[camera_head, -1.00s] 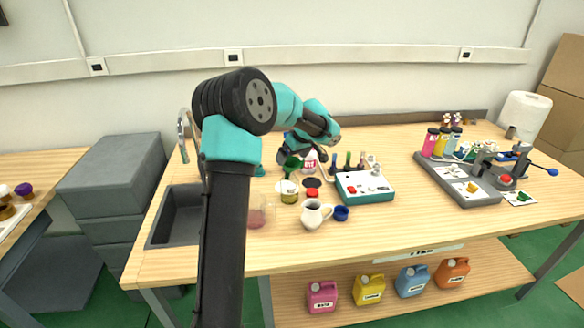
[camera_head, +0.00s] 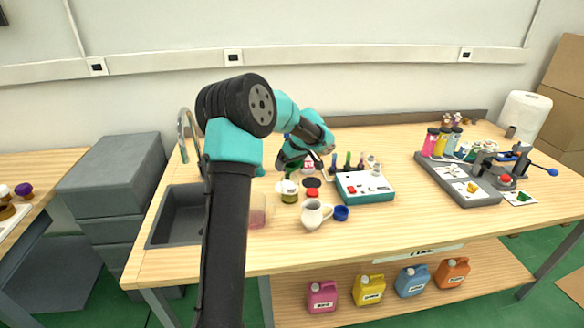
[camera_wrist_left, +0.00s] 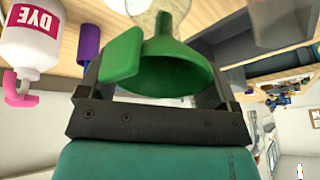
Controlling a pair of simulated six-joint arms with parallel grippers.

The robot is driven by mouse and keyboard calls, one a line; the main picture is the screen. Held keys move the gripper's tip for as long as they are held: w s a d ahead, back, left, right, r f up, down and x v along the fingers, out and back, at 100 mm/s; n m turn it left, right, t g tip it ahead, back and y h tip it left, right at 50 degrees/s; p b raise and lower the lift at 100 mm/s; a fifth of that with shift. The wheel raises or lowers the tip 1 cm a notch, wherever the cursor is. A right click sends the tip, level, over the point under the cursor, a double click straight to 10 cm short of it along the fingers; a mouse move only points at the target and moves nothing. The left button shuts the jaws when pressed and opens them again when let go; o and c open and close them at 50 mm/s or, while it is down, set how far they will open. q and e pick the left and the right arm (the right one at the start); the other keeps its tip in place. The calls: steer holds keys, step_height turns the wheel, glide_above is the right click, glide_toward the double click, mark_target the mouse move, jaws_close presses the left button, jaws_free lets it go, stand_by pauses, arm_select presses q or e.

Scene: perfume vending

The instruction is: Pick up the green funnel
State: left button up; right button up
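The green funnel (camera_wrist_left: 160,68) fills the middle of the left wrist view, its wide mouth toward the camera and its spout pointing away. A flat green tab sticks out on its left side. My left gripper (camera_wrist_left: 156,80) is open, with a dark finger on each side of the funnel; its fingertips are partly hidden behind it. Whether the fingers touch the funnel is unclear. In the head view my left gripper (camera_head: 296,162) is low over the table and hides most of the funnel. My right gripper is not in view.
A white DYE bottle (camera_wrist_left: 30,35) and a purple object (camera_wrist_left: 89,44) are close to the left finger. Near the gripper stand a jar (camera_head: 289,193), a white pitcher (camera_head: 312,215) and a teal box (camera_head: 366,187). The grey sink (camera_head: 176,217) is at left.

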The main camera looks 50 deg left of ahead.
arm_select(q)
steer(key=c, duration=0.3)
steer(key=shift+c, duration=0.2)
step_height(320, 180, up, 10)
stand_by(0.5)
steer(key=shift+a, duration=0.1)
steer(key=a+f, duration=0.5)
steer(key=a, duration=0.6)
steer(key=w+a+f+t+h, duration=0.1)
steer(key=a+f, duration=0.4)
steer(key=a, duration=0.6)
steer(key=shift+w+a+t+h, duration=0.2)
steer(key=shift+w+t+h, duration=0.05)
steer(key=shift+t+h, duration=0.05)
steer(key=shift+f, duration=0.1)
